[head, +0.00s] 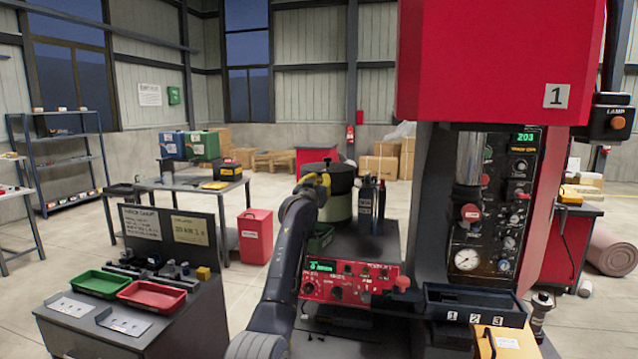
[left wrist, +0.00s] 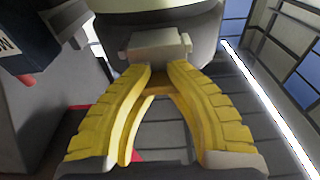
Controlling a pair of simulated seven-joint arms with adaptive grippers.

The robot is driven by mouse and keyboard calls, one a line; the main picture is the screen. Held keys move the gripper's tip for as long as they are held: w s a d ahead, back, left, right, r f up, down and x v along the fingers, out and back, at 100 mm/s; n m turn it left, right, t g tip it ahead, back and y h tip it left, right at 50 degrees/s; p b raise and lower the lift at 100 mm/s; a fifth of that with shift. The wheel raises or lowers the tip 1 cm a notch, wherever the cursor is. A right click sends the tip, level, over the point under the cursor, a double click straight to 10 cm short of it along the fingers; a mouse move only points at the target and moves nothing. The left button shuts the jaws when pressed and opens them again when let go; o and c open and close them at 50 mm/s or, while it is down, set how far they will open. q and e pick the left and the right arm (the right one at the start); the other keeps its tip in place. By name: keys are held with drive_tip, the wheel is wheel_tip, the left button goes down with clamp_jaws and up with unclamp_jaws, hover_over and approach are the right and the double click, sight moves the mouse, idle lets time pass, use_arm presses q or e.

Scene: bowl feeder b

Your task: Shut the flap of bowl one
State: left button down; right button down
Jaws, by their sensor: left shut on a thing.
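An olive-green round bowl (head: 342,183) with a dark lid stands on the dark machine bench, behind my left gripper. I take it to be bowl one, but I can read no number on it. My left gripper (head: 317,180) is at the bowl's left front side, its yellow fingers partly blurred against it. In the left wrist view, the fingers (left wrist: 160,72) close on a small grey block (left wrist: 155,45) in front of the bowl's wall (left wrist: 195,25). The block may be part of the flap; the flap's position cannot be told. My right gripper is not in view.
A large red housing (head: 500,60) marked 1 hangs at the right. Green (head: 100,283) and red (head: 152,295) trays lie on the left bench.

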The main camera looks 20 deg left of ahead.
use_arm(q)
drive_tip(key=shift+r, duration=0.4)
drive_tip(key=c, duration=1.4)
unclamp_jaws()
drive_tip(key=o, duration=0.5)
drive_tip(key=shift+o, duration=0.3)
drive_tip(key=shift+f, duration=0.2)
drive_tip(key=shift+s+f, duration=0.15)
drive_tip(key=shift+s, duration=0.3)
drive_tip(key=s+f, duration=0.1)
drive_tip(key=s, duration=1)
drive_tip(key=shift+d, duration=0.25)
